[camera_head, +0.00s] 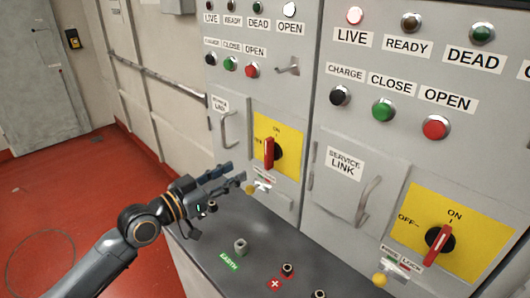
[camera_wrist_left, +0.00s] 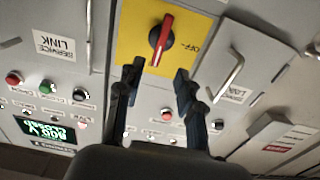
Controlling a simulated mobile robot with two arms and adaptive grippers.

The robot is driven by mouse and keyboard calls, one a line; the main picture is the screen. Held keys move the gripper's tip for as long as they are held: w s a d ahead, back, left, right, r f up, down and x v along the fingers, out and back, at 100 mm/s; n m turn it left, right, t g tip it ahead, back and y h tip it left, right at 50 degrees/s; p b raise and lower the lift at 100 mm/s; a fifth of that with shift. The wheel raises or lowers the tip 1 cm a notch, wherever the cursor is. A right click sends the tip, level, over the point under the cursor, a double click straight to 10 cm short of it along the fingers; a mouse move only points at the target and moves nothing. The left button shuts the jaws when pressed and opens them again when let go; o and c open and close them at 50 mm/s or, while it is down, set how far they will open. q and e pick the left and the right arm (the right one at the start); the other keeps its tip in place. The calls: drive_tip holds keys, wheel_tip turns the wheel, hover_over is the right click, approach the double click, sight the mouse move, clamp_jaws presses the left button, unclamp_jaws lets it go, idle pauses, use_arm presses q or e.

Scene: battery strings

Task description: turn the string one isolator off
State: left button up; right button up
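Two isolators with red handles on yellow plates show in the head view. The left one, on the smaller-looking left panel, has its red handle (camera_head: 268,153) about upright, towards ON, on its yellow plate (camera_head: 291,158). I cannot read which string it belongs to. The right isolator handle (camera_head: 437,246) is tilted slightly, also near ON. My left gripper (camera_head: 236,172) is open and empty, to the left of the left isolator and apart from it. In the left wrist view, which is upside down, the red handle (camera_wrist_left: 161,30) lies beyond and between the two open fingertips (camera_wrist_left: 158,73). My right gripper is out of view.
A service link door handle (camera_head: 230,130) stands out left of the left isolator; another (camera_head: 368,198) stands right of it. A small key or lock (camera_head: 262,186) sits below it. The grey ledge (camera_head: 215,235) carries terminals. Red floor (camera_head: 50,200) lies open at left.

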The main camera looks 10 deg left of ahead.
sight(266, 156)
use_arm(q)
drive_tip(key=p+x, duration=0.2)
drive_tip(key=x, duration=0.8)
drive_tip(key=shift+w, duration=0.2)
drive_tip(key=shift+w+d, duration=0.25)
drive_tip(key=shift+w+d+f, duration=0.15)
drive_tip(key=shift+w+f, duration=0.05)
drive_tip(key=shift+w, duration=0.05)
drive_tip(key=shift+s, duration=0.1)
drive_tip(key=shift+c, duration=1.3)
clamp_jaws()
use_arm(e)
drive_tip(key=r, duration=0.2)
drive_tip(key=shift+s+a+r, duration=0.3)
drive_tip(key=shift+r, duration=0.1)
